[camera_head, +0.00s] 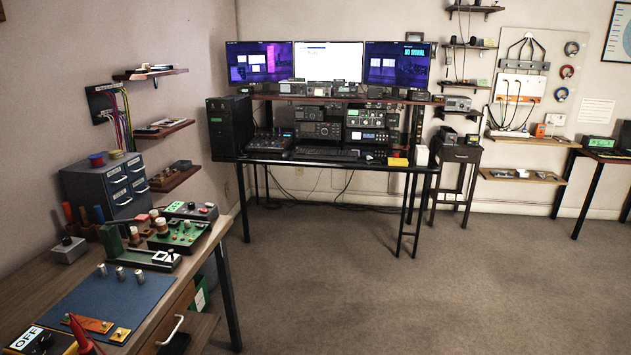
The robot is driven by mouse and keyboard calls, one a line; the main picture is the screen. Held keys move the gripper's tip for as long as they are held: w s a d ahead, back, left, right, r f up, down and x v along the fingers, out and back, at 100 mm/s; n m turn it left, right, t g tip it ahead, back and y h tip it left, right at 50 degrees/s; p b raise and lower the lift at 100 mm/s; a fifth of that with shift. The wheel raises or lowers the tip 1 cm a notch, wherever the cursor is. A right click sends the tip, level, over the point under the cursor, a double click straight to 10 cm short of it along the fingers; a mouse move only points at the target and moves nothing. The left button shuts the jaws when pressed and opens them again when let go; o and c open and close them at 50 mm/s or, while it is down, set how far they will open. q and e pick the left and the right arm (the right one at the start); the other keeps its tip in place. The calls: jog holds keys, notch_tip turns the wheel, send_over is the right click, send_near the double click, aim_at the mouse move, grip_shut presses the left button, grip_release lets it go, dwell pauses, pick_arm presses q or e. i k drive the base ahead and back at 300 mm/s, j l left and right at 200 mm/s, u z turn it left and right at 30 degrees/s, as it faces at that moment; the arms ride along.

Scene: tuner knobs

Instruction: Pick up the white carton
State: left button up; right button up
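A small white upright box (421,155), which looks like the white carton, stands at the right end of the black desk (350,163) by the far wall. It is small in the view, and no writing on it can be read. A yellow box (398,162) lies just left of it. Neither of my grippers shows in the head view.
A workbench with a blue mat (105,305) and several devices fills the left foreground. Open carpet (390,290) lies between me and the desk. A small dark side table (459,155) stands right of the desk, and wall shelves (522,176) are further right.

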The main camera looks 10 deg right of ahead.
aim_at(421, 152)
jog(key=i+j+z, duration=0.15)
jog(key=z, duration=0.2)
jog(key=i+l+z, duration=0.15)
jog(key=i+z, duration=0.3)
jog(key=i, duration=1.45)
